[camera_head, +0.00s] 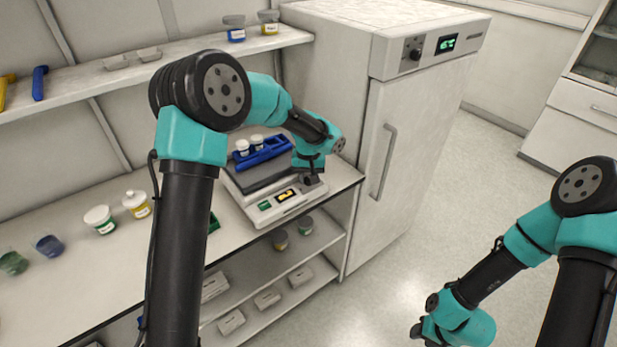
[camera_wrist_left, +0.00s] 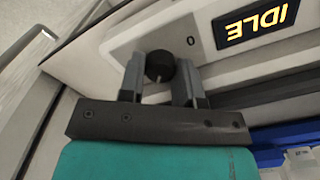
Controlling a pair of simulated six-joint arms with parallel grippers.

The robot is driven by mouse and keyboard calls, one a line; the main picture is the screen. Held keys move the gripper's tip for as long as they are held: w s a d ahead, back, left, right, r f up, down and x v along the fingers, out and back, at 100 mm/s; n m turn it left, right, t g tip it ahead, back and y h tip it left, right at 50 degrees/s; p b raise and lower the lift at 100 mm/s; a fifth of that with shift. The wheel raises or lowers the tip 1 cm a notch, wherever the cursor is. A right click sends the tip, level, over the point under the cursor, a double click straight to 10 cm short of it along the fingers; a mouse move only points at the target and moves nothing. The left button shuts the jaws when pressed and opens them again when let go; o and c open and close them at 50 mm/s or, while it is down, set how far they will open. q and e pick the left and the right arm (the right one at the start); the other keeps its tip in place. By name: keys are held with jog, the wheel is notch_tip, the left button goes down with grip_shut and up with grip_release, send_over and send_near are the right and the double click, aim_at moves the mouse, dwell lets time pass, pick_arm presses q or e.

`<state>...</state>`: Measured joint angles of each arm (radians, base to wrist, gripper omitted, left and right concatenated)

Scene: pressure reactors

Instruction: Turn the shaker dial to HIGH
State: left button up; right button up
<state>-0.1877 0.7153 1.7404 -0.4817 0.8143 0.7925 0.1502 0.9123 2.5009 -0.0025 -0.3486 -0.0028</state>
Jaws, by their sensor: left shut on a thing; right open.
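The shaker (camera_head: 250,212) stands at the right end of the bench, with a blue rack (camera_head: 262,152) holding white-capped jars on its platform. Its small display (camera_head: 285,195) glows yellow; in the left wrist view the display (camera_wrist_left: 255,24) reads IDLE. The black round dial (camera_wrist_left: 160,65) sits between the fingers of my left gripper (camera_wrist_left: 160,80), which is shut on it. A white mark shows on the dial, and a "0" is printed beside it. In the head view my left gripper (camera_head: 311,180) hides the dial. My right gripper (camera_head: 418,331) is open, low over the floor, away from the bench.
A white cabinet (camera_head: 350,80) with a knob and green display stands just right of the shaker. Several jars (camera_head: 100,220) stand on the bench at left. A wall shelf (camera_head: 130,75) runs behind. The floor (camera_head: 450,190) at right is clear.

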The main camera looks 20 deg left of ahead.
aim_at(308, 179)
dwell(0.3)
pick_arm(q)
jog(key=o, duration=0.9)
jog(key=shift+a, duration=0.1)
jog(key=shift+n, duration=0.3)
jog(key=n, duration=0.3)
jog(key=shift+a+n, duration=0.1)
jog(key=shift+n, duration=0.2)
jog(key=n, duration=0.4)
jog(key=shift+n, duration=0.3)
jog(key=shift+r+n, duration=0.3)
jog(key=r, duration=1.6)
jog(key=shift+d+r, duration=0.2)
jog(key=shift+r, duration=0.2)
